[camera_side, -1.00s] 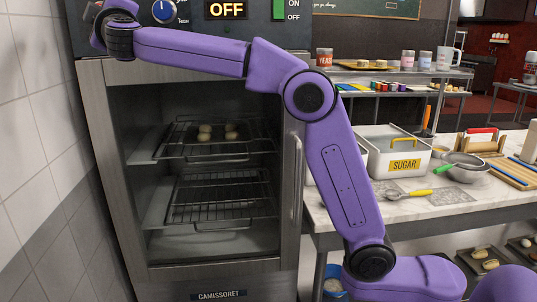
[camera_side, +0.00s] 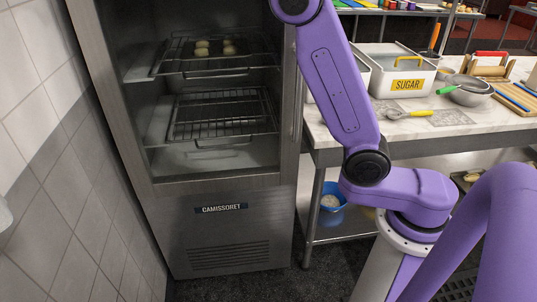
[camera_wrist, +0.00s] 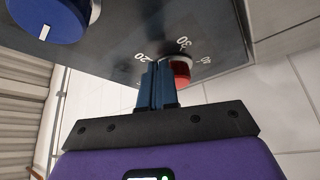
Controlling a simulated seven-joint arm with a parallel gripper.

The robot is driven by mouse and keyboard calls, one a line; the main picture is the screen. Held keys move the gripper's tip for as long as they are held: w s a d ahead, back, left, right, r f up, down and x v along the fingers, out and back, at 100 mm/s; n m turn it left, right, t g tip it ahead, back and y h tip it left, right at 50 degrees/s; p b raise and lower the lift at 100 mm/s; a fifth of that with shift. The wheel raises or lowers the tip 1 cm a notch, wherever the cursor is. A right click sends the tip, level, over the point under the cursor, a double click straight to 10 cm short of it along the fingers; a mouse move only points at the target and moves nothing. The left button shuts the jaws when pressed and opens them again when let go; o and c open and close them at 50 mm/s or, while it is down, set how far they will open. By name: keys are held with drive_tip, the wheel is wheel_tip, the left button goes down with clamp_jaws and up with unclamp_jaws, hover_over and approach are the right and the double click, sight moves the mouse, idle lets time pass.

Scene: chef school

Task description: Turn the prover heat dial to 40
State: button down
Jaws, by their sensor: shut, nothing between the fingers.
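In the wrist view, my gripper (camera_wrist: 158,84) is shut and empty. Its fingertips are at the edge of the control panel (camera_wrist: 115,45), just in front of and beside a red dial (camera_wrist: 182,73). The fingers cover part of the dial, and I cannot tell whether they touch it. The numbers 20, 30 and 40 show around this dial; its pointer is not visible. In the side view, the prover (camera_side: 235,240) stands at left with its glass front and racks showing. Its control panel and my gripper are outside that view.
A blue dial (camera_wrist: 45,20) with a white mark is on the same panel in the wrist view. White wall tiles (camera_wrist: 285,90) lie close beside the panel. In the side view, a marble-topped table (camera_side: 410,120) with a sugar bin (camera_side: 405,85) stands right of the prover.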

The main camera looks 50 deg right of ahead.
drive_tip(key=shift+w+a+f, duration=0.15)
drive_tip(key=shift+f, duration=0.25)
drive_tip(key=shift+w+a+f, duration=0.1)
drive_tip(key=shift+a+f, duration=0.05)
drive_tip(key=shift+f, duration=0.25)
drive_tip(key=shift+w+a+f, duration=0.3)
drive_tip(key=shift+a+f, duration=0.05)
drive_tip(key=shift+f, duration=0.05)
idle(0.7)
drive_tip(key=shift+d, duration=0.1)
idle(0.3)
drive_tip(key=s+a, duration=0.4)
drive_tip(key=shift+s+f, duration=0.3)
drive_tip(key=shift+f, duration=0.1)
idle(0.3)
drive_tip(key=w+d+r, duration=0.3)
drive_tip(key=d, duration=0.2)
drive_tip(key=shift+w+r, duration=0.15)
drive_tip(key=shift+w, duration=0.05)
idle(0.7)
